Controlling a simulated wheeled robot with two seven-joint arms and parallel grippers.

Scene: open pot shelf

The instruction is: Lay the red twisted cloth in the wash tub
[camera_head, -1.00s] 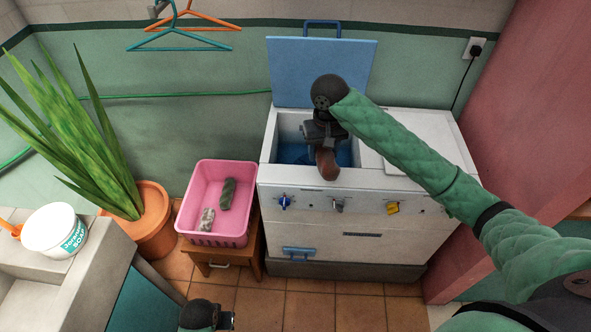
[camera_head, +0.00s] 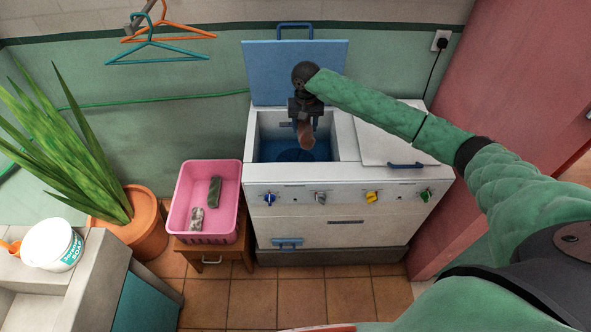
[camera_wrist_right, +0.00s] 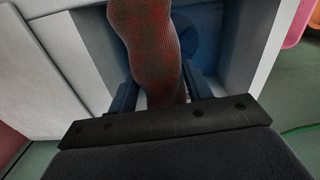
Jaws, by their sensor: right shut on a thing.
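The red twisted cloth (camera_head: 305,136) hangs from my right gripper (camera_head: 304,122) over the open wash tub (camera_head: 264,126) of the white machine. In the right wrist view the cloth (camera_wrist_right: 148,40) is a thick, dull red and grey mesh roll between the two dark fingers of my right gripper (camera_wrist_right: 160,92), which is shut on it. The tub's blue inside and a round disc show below and beyond it. The cloth appears to hang within the tub opening, clear of the tub floor; its exact height is hard to tell. My left gripper is out of view.
The blue lid (camera_head: 293,72) stands open behind the tub. A white cover (camera_head: 400,140) closes the machine's right side. A pink basin (camera_head: 176,222) with two rolled cloths stands on a wooden stool (camera_head: 205,258) to the left. Hangers (camera_head: 160,52) hang above.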

